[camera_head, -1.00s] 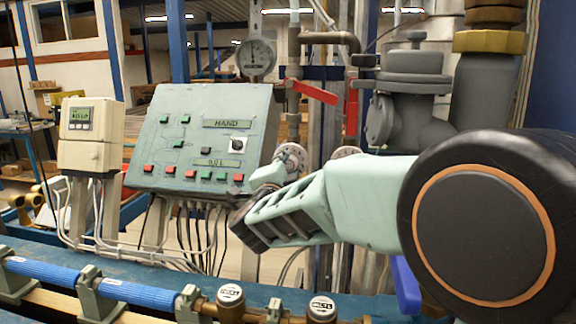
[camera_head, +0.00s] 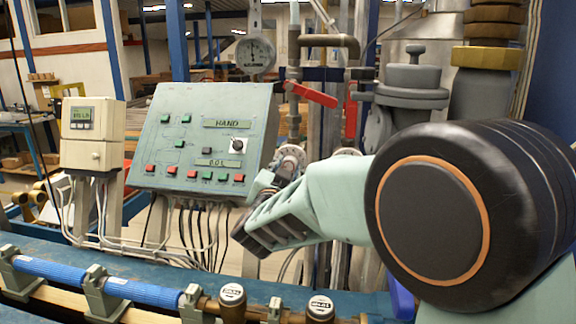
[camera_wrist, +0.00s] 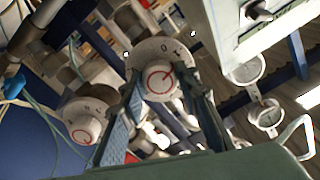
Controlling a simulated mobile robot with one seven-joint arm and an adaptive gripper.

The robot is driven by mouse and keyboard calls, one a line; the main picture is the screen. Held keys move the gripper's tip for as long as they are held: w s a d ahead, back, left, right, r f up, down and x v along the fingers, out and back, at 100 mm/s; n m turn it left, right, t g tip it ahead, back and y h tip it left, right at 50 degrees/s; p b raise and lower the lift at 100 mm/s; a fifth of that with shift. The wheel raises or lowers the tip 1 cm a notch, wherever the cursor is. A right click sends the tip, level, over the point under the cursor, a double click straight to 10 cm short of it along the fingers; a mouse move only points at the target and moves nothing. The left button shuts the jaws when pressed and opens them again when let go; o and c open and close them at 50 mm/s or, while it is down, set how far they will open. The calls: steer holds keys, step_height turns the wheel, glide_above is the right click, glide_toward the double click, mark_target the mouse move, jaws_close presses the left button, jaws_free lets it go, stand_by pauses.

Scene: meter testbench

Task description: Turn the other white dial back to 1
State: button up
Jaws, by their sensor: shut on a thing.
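Two white dials with red rings show in the wrist view. One white dial (camera_wrist: 158,79) sits between the two fingers of my gripper (camera_wrist: 160,76), which is shut on it. Its round grey plate carries the marks 0 and 1 above the knob. Its red pointer line seems to point up and right, towards the 1. The other white dial (camera_wrist: 86,128) is to the left, outside the fingers. In the head view, my gripper (camera_head: 268,186) reaches the dial's plate (camera_head: 291,157) right of the control panel; my arm hides much of both dials.
A green control panel (camera_head: 150,148) with buttons and a small knob stands left of my gripper. A beige meter box (camera_head: 91,136) is farther left. A red lever (camera_head: 313,94) and a pressure gauge (camera_head: 256,56) are above. Blue pipes (camera_head: 140,291) run along the front.

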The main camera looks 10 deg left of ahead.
steer(key=shift+n, duration=0.4)
steer(key=o, duration=1.2)
steer(key=shift+c, duration=0.2)
steer(key=shift+s, duration=0.15)
steer(key=s, duration=1.1)
steer(key=shift+s+d, duration=0.35)
steer(key=shift+s, duration=0.05)
